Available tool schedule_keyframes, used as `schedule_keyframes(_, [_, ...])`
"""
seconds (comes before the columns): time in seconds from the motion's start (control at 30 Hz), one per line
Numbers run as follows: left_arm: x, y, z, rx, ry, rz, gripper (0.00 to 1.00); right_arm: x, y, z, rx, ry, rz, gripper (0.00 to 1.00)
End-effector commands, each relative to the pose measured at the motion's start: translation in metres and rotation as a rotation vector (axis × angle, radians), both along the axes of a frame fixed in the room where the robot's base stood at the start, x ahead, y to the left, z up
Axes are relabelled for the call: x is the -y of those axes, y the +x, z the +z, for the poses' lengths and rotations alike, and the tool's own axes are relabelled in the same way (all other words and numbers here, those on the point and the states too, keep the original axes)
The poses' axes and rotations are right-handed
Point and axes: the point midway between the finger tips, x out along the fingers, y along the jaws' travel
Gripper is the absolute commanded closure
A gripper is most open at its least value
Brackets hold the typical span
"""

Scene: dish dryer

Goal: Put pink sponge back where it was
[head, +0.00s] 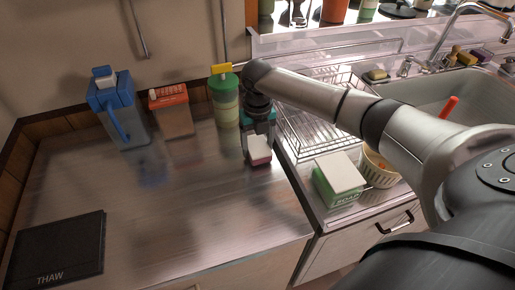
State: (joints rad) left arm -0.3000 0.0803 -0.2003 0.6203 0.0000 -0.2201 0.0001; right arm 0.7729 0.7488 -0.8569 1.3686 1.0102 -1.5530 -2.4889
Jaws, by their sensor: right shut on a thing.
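The pink sponge (259,150), with a pale face toward me, is held in my right gripper (258,134). The gripper points down over the steel counter (200,205), near its right edge, in front of the green-lidded jar. The jaws are shut on the sponge. Whether the sponge touches the counter I cannot tell. The fingers are partly hidden by the wrist. My left gripper is not in view.
A blue pitcher (118,110), an orange-lidded container (172,112) and a green-lidded jar (225,100) stand at the back. A wire dish rack (315,125), green-and-white box (338,180), white basket (380,168) and sink (428,93) are right. The counter's middle is clear.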

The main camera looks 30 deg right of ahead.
Motion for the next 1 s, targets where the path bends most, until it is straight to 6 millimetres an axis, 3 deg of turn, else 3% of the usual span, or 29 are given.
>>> schedule_keyframes(0.07, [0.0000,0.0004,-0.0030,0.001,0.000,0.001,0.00,-0.0001,-0.0001,-0.0082,-0.001,-0.001,0.000,0.81])
schedule_keyframes(0.4, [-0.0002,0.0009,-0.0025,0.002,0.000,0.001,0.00,-0.0002,0.0001,-0.0100,0.000,0.000,0.000,0.81])
schedule_keyframes(0.43, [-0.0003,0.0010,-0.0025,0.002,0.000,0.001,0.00,-0.0002,0.0003,-0.0104,0.001,0.000,0.000,0.27])
schedule_keyframes(0.67, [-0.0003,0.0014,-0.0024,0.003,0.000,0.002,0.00,-0.0003,0.0002,-0.0098,0.001,0.000,0.000,0.02])
schedule_keyframes(1.0, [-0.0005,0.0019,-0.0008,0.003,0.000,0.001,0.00,0.0001,0.0004,-0.0040,0.001,0.000,0.000,0.00])
